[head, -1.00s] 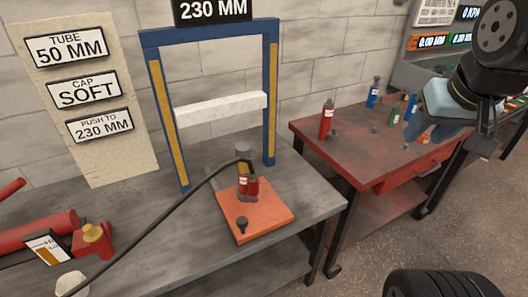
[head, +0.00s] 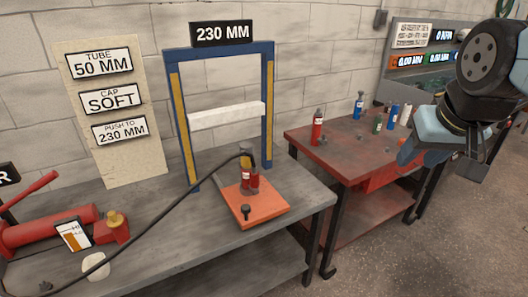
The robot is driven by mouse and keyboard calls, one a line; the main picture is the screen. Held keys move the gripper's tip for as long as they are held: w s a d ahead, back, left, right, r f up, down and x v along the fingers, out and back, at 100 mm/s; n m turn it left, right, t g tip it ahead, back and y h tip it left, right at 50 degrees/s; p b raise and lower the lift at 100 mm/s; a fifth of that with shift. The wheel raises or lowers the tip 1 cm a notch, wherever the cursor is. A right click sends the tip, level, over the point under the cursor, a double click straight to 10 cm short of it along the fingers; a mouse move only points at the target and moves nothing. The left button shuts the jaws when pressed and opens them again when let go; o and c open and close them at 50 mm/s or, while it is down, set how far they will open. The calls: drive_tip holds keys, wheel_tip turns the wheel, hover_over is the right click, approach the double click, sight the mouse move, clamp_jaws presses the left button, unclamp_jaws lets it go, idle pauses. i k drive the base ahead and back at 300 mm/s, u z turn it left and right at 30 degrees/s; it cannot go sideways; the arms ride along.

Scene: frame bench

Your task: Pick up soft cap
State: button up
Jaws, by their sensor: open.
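My gripper (head: 408,156) is at the right side of the head view, a blue-grey end below the black arm links. It is open, hangs in front of the red table (head: 345,167) and appears empty. Small dark caps or fittings stand on that table, one (head: 306,140) beside the red bottle (head: 317,127) and another (head: 362,138) farther right. They are too small to tell which is the soft cap. A sign (head: 112,99) on the left board reads "CAP SOFT".
A grey bench (head: 150,240) holds a blue press frame (head: 180,120), an orange plate (head: 252,208) with red cylinders, a black hose and a red pump (head: 55,229). Several bottles stand on the red table. Open floor (head: 440,250) lies at the lower right.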

sight(249, 146)
drive_tip(key=u, duration=0.2)
drive_tip(key=i, duration=0.85)
drive_tip(key=z, duration=0.1)
